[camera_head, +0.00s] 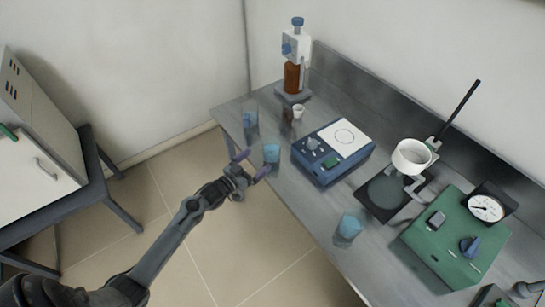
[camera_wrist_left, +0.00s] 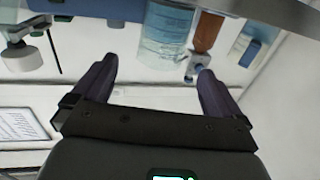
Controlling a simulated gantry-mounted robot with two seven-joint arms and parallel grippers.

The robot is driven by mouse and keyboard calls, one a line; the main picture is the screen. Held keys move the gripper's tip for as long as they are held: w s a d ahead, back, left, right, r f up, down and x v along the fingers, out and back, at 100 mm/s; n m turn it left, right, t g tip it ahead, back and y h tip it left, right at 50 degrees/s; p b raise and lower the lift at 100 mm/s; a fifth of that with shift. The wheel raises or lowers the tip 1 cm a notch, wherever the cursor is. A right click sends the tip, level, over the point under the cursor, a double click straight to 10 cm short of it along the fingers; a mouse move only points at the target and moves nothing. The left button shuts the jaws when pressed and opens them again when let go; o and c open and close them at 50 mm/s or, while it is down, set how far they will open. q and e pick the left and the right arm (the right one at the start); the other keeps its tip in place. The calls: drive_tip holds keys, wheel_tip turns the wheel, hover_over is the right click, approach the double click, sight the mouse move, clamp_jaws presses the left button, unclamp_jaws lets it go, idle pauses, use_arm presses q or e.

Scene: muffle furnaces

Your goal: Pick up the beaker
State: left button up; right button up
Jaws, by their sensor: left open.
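A clear beaker with blue liquid (camera_head: 271,153) stands upright near the front edge of the metal bench. My left gripper (camera_head: 259,160) is open at the bench edge, its two purple-grey fingers pointing toward this beaker. In the left wrist view the picture is inverted, and the beaker (camera_wrist_left: 168,32) shows just beyond and between the open fingertips (camera_wrist_left: 157,66). No contact shows. Two similar blue beakers stand on the bench, one farther back (camera_head: 250,120) and one nearer the right (camera_head: 348,228). My right gripper is not in view.
A blue instrument with a white top (camera_head: 335,150) stands right of the beaker. A brown dispenser bottle (camera_head: 292,76) and a small cup (camera_head: 298,111) are behind it. A green device with a gauge (camera_head: 455,240) is at right.

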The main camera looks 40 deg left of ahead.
sight(277, 142)
use_arm(q)
drive_tip(key=shift+w+d+b, duration=0.15)
drive_tip(key=shift+w+b, duration=0.45)
drive_tip(key=shift+w, duration=4.25)
drive_tip(key=shift+c, duration=0.2)
drive_tip(key=c, duration=1.1)
drive_tip(key=shift+r, duration=0.1)
